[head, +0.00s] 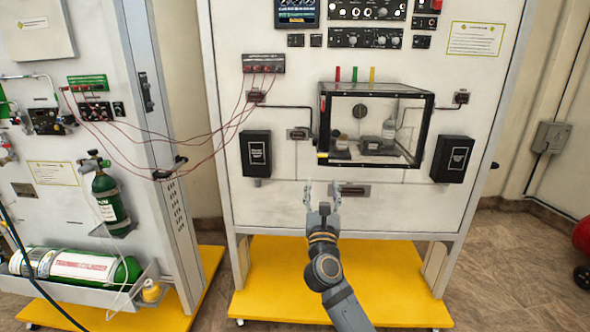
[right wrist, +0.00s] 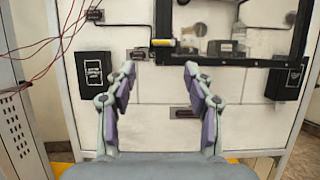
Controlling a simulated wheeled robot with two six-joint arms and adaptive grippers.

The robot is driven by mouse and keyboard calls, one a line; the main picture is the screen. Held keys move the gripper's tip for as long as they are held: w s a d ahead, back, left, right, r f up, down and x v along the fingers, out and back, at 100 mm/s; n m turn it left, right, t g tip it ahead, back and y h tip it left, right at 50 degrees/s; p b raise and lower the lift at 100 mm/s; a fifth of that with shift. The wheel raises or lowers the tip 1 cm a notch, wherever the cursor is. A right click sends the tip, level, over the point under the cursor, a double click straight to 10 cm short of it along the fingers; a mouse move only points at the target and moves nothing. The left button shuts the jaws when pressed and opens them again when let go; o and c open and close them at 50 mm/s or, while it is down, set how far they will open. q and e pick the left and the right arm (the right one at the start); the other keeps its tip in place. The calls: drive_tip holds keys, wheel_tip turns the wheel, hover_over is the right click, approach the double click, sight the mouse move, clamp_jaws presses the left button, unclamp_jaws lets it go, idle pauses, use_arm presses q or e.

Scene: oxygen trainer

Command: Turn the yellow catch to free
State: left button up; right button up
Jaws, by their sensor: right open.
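The yellow catch (head: 322,155) is a small yellow piece at the lower left front corner of the black-framed clear box (head: 375,122) on the panel. My left gripper is in neither view.
Black boxes (head: 256,154) and (head: 453,159) flank the clear box. Red cables (head: 205,136) hang between the two panels at left. A dark slot plate (head: 355,190) is near my right fingers. The lower white panel is otherwise mostly clear.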

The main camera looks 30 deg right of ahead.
sight(324, 155)
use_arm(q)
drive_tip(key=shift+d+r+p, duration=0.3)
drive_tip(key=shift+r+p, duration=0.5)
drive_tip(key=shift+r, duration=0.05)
use_arm(e)
drive_tip(key=x, duration=1)
drive_tip(key=shift+w+d+r, duration=0.1)
drive_tip(key=shift+w+d, duration=0.1)
clamp_jaws()
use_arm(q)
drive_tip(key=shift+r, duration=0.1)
